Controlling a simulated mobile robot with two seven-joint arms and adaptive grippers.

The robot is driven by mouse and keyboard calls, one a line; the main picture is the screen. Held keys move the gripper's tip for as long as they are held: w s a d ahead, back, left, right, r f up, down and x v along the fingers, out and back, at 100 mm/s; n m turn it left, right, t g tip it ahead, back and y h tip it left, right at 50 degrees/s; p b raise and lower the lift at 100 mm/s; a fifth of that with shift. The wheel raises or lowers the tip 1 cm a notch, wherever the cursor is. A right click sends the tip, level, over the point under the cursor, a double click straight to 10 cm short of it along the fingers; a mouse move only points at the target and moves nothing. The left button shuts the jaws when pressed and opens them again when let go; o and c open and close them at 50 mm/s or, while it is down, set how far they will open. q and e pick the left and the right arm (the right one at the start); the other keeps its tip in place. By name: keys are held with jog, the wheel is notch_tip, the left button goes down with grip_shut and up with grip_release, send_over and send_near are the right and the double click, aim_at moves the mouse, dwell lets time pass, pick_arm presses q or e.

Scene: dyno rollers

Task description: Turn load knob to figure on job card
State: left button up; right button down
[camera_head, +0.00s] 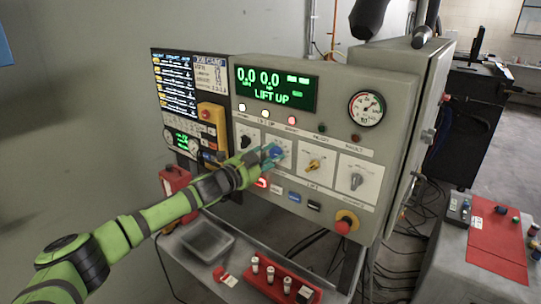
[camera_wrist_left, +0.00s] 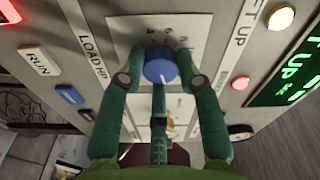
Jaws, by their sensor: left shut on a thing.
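The blue load knob (camera_head: 278,150) is on a white dial plate on the front of the grey control panel. My left gripper (camera_head: 271,156) is at the knob and partly covers it. In the left wrist view the knob (camera_wrist_left: 160,69) is between the green fingers of my left gripper (camera_wrist_left: 160,82), which are shut on it. The label "LOAD HP" is beside its plate. My right gripper is not in view.
The green display (camera_head: 276,90) reads "0.0 0.0" and "LIFT UP". A black knob (camera_head: 246,141), a yellow knob (camera_head: 314,165) and a grey knob (camera_head: 356,181) flank the blue one. A red emergency button (camera_head: 343,226) is at lower right. A grey tray (camera_head: 233,241) is below.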

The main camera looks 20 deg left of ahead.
pick_arm(q)
jog(key=shift+a+f, duration=0.15)
jog(key=shift+f, duration=0.05)
jog(key=o, duration=1.1)
jog(key=shift+o, duration=0.2)
jog(key=shift+w+a, duration=0.1)
jog(key=shift+w, duration=0.05)
jog(key=shift+s+a, duration=0.15)
jog(key=shift+s, duration=0.5)
jog(key=v, duration=1)
jog(key=shift+s+a, duration=0.25)
jog(key=shift+a, duration=0.05)
jog(key=shift+r, duration=0.1)
